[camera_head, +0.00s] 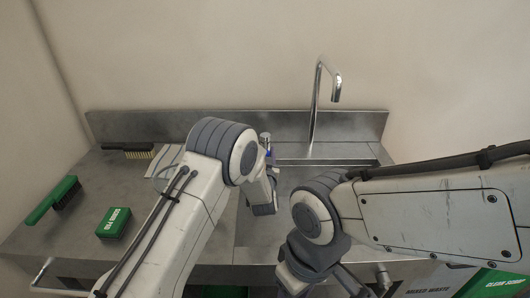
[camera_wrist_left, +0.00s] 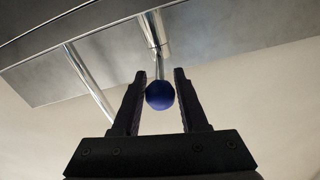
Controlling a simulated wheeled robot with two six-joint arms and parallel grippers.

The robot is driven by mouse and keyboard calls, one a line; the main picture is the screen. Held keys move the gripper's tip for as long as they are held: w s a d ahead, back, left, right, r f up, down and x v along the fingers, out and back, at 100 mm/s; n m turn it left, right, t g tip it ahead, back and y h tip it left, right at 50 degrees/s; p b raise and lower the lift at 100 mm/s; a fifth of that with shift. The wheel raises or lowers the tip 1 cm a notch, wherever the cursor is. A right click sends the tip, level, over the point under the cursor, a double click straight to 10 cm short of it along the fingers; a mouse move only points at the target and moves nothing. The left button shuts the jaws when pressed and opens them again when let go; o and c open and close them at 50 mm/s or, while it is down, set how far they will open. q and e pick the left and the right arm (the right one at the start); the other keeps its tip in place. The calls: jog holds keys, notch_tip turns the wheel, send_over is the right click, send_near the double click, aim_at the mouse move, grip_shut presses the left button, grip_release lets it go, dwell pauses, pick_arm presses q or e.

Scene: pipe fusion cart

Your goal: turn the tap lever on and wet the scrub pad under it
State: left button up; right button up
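The tap lever (camera_head: 265,137) is a short metal post with a blue ball knob behind my left forearm. The ball knob (camera_wrist_left: 160,95) is clear in the left wrist view. My left gripper (camera_wrist_left: 160,74) has a finger on each side of the ball, with narrow gaps, so it looks open around it. In the head view my arm hides much of this gripper. A tall curved tap spout (camera_head: 322,75) rises to the right of the lever. The green block labelled scrub pad (camera_head: 113,222) lies on the left of the counter. My right gripper is below the frame.
A green-handled brush (camera_head: 52,200) lies at the left edge of the counter. A dark brush with pale bristles (camera_head: 128,149) lies at the back left. The sink (camera_head: 330,158) is partly covered by my arms. Labelled bins (camera_head: 492,284) stand at the lower right.

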pick_arm(q)
grip_shut()
jog(key=shift+d+f, duration=0.1)
dwell(1.1)
